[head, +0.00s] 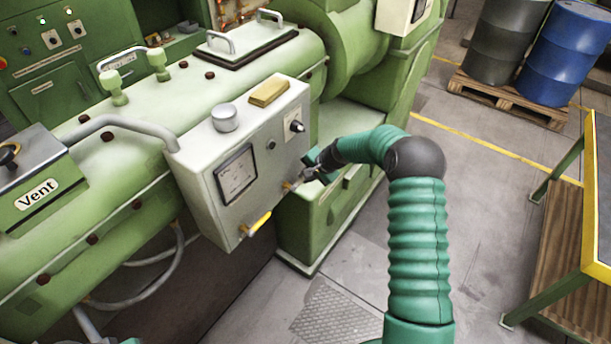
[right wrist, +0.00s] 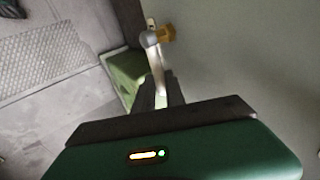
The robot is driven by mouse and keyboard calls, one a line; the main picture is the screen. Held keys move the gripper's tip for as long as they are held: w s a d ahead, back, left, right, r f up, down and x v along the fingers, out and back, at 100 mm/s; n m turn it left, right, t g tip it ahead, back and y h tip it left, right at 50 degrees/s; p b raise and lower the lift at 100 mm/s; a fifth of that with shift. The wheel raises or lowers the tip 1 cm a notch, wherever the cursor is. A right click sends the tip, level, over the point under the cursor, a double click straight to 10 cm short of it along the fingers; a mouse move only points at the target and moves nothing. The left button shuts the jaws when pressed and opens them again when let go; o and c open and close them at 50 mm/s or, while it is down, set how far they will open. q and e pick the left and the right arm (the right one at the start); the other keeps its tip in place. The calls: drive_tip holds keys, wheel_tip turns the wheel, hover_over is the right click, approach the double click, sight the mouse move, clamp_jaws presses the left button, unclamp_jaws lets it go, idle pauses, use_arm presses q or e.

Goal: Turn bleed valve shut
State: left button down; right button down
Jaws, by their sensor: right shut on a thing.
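The bleed valve sits low on the front of a grey control box (head: 245,150), near its right end. In the right wrist view its brass body (right wrist: 166,33) and a round grey knob show beside a pale lever (right wrist: 157,70). My right gripper (head: 306,178) reaches it from the right. In the right wrist view the right gripper (right wrist: 162,95) is shut on the lever, its dark fingers on either side. The fingers hide part of the lever. A second valve with a yellow handle (head: 258,222) is at the box's lower left. I do not make out my left gripper.
The box carries a meter (head: 237,174), a black knob (head: 297,126) and a yellow block (head: 269,92) on top. The green machine (head: 200,75) stands behind it. A yellow-edged table (head: 590,190) is at right, drums (head: 565,50) behind. The floor between is clear.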

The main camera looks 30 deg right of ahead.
drive_tip(key=shift+d+r, duration=0.1)
drive_tip(key=shift+d, duration=0.05)
drive_tip(key=c, duration=1.6)
unclamp_jaws()
drive_tip(key=shift+o, duration=1.1)
drive_tip(key=shift+w+d+f, duration=0.1)
drive_tip(key=shift+d+f, duration=0.05)
drive_tip(key=shift+f, duration=0.05)
drive_tip(key=b+v, duration=0.3)
drive_tip(key=v, duration=1.3)
drive_tip(key=shift+r, duration=0.3)
